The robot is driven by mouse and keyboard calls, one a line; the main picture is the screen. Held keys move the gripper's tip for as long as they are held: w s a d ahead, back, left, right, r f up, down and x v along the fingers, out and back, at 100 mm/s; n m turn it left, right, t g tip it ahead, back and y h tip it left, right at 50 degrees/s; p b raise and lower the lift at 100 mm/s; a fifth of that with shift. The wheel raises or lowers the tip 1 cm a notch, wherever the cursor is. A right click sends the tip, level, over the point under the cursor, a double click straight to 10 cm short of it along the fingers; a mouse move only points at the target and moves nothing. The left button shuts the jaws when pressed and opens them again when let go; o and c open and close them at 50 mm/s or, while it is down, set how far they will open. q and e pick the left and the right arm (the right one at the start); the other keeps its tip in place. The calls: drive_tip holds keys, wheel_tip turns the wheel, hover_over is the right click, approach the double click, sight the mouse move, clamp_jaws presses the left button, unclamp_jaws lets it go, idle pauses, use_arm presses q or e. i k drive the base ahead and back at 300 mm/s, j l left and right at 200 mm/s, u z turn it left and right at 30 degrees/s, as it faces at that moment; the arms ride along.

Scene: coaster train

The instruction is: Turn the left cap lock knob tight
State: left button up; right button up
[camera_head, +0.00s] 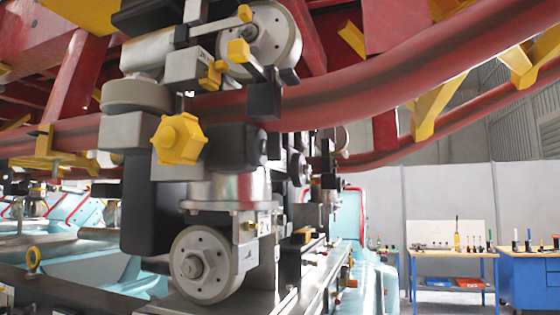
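A yellow lobed knob (179,139) sits on the front of the train's wheel carrier (150,190), left of the picture's middle. Its lobes face me, and I cannot tell how tight it is. A smaller yellow part (213,74) and a yellow block (238,51) sit above it, near the upper wheel (262,40). I cannot tell whether either is a cap lock. Neither of my grippers is in view.
A red tube rail (380,70) crosses above and behind the wheel carrier. A lower wheel (205,264) sits below the knob. A yellow ring bolt (34,259) stands at left. A workbench (450,254) and blue cabinet (528,278) stand far right.

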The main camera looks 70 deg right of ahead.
sight(272, 146)
drive_tip(key=k+l+z, duration=0.2)
drive_tip(key=z, duration=0.3)
drive_tip(key=k+l+z, duration=0.1)
drive_tip(key=l+z, duration=0.75)
drive_tip(key=z, duration=0.15)
